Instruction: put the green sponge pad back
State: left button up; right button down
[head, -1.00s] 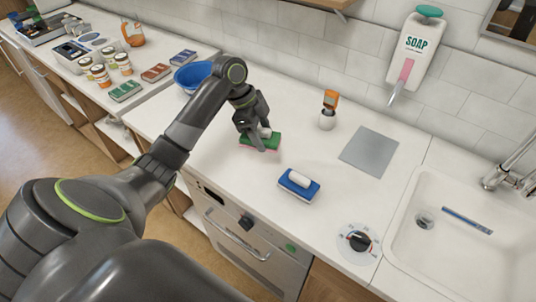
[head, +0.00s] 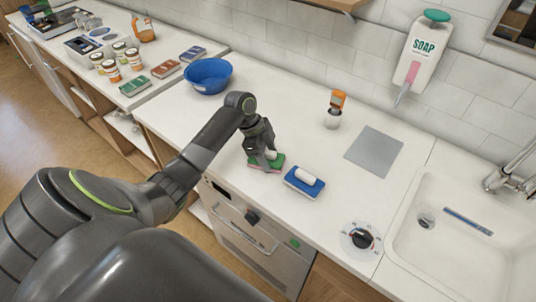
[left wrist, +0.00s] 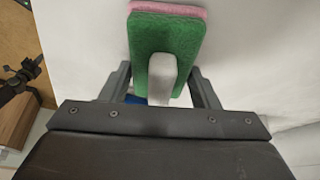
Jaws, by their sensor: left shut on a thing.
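The green sponge pad (head: 274,167) has a pink layer underneath and a white grip on top. It is at the counter's front part in the head view, and the left wrist view shows it (left wrist: 146,38) between my fingers. I cannot tell whether the pad touches the counter. A blue sponge pad (head: 299,187) with a white grip lies on the counter just to the right of the green one. My right gripper is not in view.
A blue bowl (head: 208,88) stands behind to the left. Jars and coloured packs stand on the far-left counter (head: 88,83).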

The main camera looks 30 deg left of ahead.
pick_arm(q)
jog(key=o, duration=0.8)
jog(key=shift+o, duration=0.4)
jog(key=shift+r, duration=0.1)
jog(key=shift+a+r, duration=0.2)
jog(key=shift+r, duration=0.05)
jog(key=b+v, duration=0.2)
jog(key=v, duration=0.9)
jog(key=shift+r, duration=0.15)
